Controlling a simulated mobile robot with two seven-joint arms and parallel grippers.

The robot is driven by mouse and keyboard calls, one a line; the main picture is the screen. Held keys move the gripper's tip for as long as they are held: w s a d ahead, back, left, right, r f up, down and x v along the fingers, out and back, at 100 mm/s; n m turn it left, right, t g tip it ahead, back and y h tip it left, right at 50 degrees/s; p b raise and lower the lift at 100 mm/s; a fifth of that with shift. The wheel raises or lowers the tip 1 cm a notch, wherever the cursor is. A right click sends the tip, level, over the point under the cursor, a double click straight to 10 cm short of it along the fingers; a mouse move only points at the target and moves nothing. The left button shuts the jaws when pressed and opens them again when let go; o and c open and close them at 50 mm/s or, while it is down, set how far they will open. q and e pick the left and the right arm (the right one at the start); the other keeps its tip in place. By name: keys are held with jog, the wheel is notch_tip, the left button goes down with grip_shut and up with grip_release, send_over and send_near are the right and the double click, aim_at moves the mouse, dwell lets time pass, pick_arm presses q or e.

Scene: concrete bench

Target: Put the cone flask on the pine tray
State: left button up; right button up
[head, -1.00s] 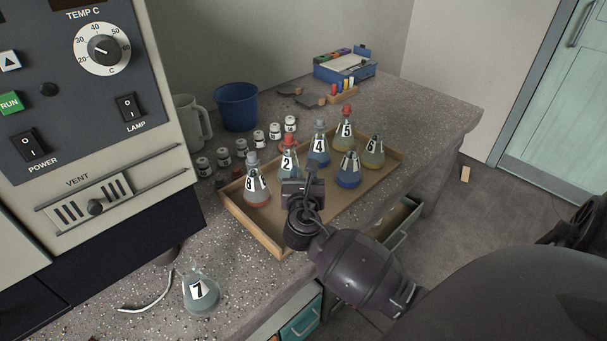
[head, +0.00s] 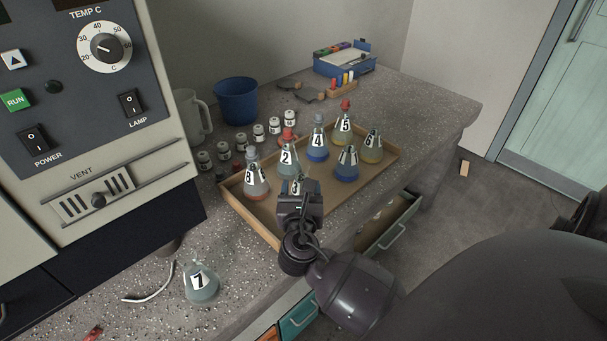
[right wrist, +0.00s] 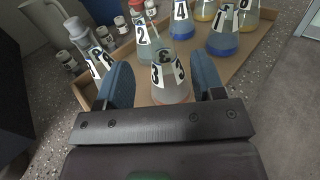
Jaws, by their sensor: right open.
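A clear cone flask with pale contents and the number 3 (right wrist: 168,75) stands upright on the pine tray (head: 262,228), near its front edge. In the head view the flask (head: 296,186) is mostly hidden behind my right gripper (head: 300,195). In the right wrist view the two blue fingers of my right gripper (right wrist: 163,82) are spread apart, with the flask between and just beyond them. A gap shows on the flask's right side; contact on the left is hard to tell. My left gripper is not in view.
Several other numbered flasks, such as flask 8 (head: 256,182) and flask 1 (head: 347,165), stand on the tray. Flask 7 (head: 200,284) stands on the bench at front left. Small jars (head: 259,134) line the tray's back. An open drawer (head: 390,225) juts out below.

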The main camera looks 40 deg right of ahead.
jog(key=s+a+f+m+y, duration=0.1)
jog(key=s+f, duration=0.1)
jog(key=s+a+f+m+y, duration=0.1)
jog(key=s+f, duration=0.1)
jog(key=s+a+f+m+g+y, duration=0.1)
jog(key=s+f+m, duration=0.1)
jog(key=shift+s, duration=0.35)
jog(key=s+a+f+m+g+y, duration=0.1)
jog(key=s+f+m+y, duration=0.3)
jog(key=s+m, duration=0.4)
jog(key=s+a+f+m+g+y, duration=0.1)
jog(key=s+f+m+y, duration=0.3)
jog(key=s+m, duration=0.4)
jog(key=a+m, duration=0.1)
jog(key=m, duration=0.5)
jog(key=shift+s+a+f+m+y, duration=0.2)
jog(key=shift+s+f+m+y, duration=0.15)
jog(key=shift+m+y, duration=0.05)
